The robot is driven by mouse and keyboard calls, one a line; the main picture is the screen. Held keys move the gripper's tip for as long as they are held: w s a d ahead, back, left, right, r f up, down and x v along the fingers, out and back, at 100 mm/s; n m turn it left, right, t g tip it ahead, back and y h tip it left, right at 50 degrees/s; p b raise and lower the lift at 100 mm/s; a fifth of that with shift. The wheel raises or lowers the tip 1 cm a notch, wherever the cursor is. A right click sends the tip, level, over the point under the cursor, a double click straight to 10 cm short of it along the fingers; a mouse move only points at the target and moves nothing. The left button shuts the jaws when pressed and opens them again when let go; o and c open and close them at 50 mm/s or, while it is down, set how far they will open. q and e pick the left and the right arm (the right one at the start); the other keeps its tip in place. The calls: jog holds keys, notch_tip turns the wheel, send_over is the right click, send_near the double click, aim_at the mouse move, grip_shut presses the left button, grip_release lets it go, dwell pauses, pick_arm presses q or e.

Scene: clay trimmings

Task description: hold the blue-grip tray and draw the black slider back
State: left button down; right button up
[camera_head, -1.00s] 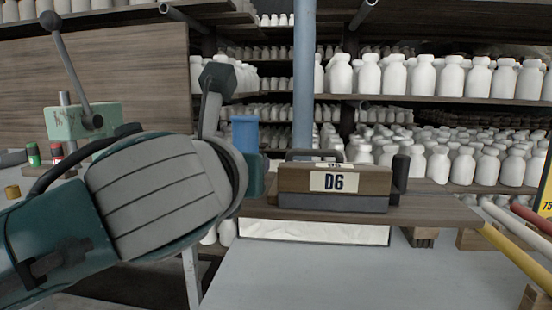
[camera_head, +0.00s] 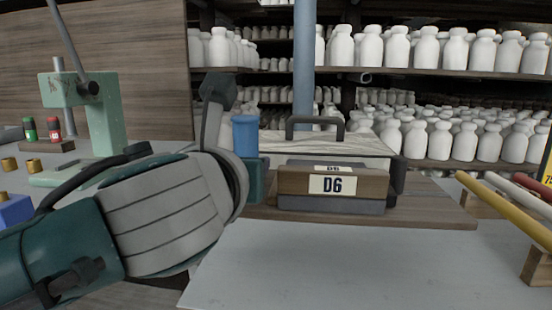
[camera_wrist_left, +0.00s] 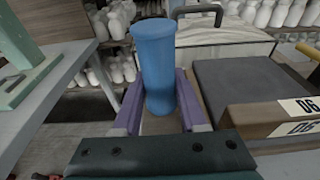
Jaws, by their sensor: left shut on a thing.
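A blue upright grip (camera_head: 245,134) stands at the left end of a wooden block marked D6 (camera_head: 291,186), and it is large in the left wrist view (camera_wrist_left: 158,66). My left gripper (camera_wrist_left: 160,112) has its purple fingers on both sides of this grip and is shut on it. In the head view my left wrist hides the fingers. A black upright piece (camera_head: 398,176), which may be the slider's grip, stands at the block's right end; it is partly hidden. My right gripper is not in view.
A pale box with a black handle (camera_head: 316,122) is behind the block. A grey bench top (camera_head: 330,265) in front is clear. Yellow, white and red rods (camera_head: 507,213) lie at right. A green press (camera_head: 98,120) stands at left. Shelves of white bottles (camera_head: 430,50) fill the back.

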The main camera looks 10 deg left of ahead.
pick_arm(q)
jog(key=shift+f+b, duration=2.1)
jog(key=shift+f, duration=1.25)
jog(key=shift+f+b, duration=0.85)
jog(key=shift+f, duration=0.45)
jog(key=shift+p, duration=0.35)
jog(key=shift+f, duration=0.25)
